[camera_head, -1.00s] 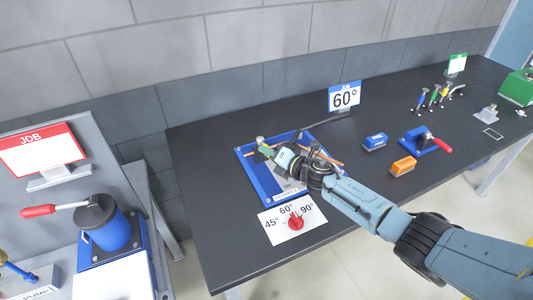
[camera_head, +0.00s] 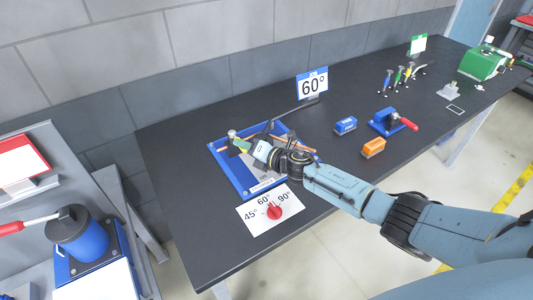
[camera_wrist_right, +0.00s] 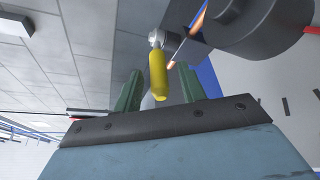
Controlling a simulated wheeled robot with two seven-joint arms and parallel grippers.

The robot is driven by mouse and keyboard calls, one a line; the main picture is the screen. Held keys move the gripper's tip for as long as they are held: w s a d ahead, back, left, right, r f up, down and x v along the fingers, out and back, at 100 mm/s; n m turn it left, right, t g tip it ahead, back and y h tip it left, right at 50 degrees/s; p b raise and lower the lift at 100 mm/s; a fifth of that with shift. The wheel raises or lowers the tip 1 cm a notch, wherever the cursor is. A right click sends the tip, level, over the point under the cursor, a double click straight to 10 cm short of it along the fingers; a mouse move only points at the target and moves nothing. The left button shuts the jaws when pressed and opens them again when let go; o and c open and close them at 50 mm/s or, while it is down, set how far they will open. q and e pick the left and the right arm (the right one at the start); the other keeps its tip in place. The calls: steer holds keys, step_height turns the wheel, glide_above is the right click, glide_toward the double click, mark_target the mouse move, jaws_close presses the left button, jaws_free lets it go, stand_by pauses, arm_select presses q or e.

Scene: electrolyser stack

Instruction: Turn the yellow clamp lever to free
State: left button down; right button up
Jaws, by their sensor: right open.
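The yellow clamp lever (camera_wrist_right: 158,75) shows in the right wrist view as a short rounded handle hanging from a grey pivot beside a dark round metal part. My right gripper (camera_wrist_right: 160,84) is open, with one green finger on each side of the lever in the picture. I cannot tell whether either finger touches it. In the head view my right gripper (camera_head: 243,146) is over the blue-framed bending fixture (camera_head: 226,172), and gripper and wrist hide most of the clamp there. My left gripper is not in view.
A card with a red dial (camera_head: 274,211) lies in front of the fixture. A 60° sign (camera_head: 312,87) stands behind it. Blue (camera_head: 345,126) and orange (camera_head: 373,148) blocks and a red-handled blue device (camera_head: 390,122) stand to the right. The bench's front left is clear.

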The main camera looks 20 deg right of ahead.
steer(key=v, duration=1.1)
steer(key=shift+s, duration=0.3)
steer(key=shift+d+r, duration=0.1)
